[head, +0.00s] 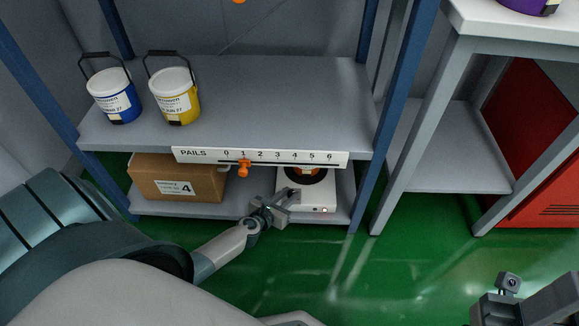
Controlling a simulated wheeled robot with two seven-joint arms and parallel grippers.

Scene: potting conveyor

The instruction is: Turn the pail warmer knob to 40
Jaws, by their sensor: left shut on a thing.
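The pail warmer (327,197) is a low white unit on the bottom shelf, with a dark round plate on top and something orange at that plate, partly behind the shelf's label strip. My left gripper (282,203) is at the warmer's front left corner, shut on the knob there. The fingers hide the knob, and its setting cannot be read. Small marks show on the warmer's front face to the right of the fingers. My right gripper (508,296) is at the bottom right corner, far from the warmer; its fingers do not show clearly.
A cardboard box (160,181) marked 4 stands left of the warmer. Above are a blue pail (115,101), a yellow pail (176,102) and a PAILS strip (290,158) with an orange slider (244,169) near 1. Green floor (390,265) is clear in front.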

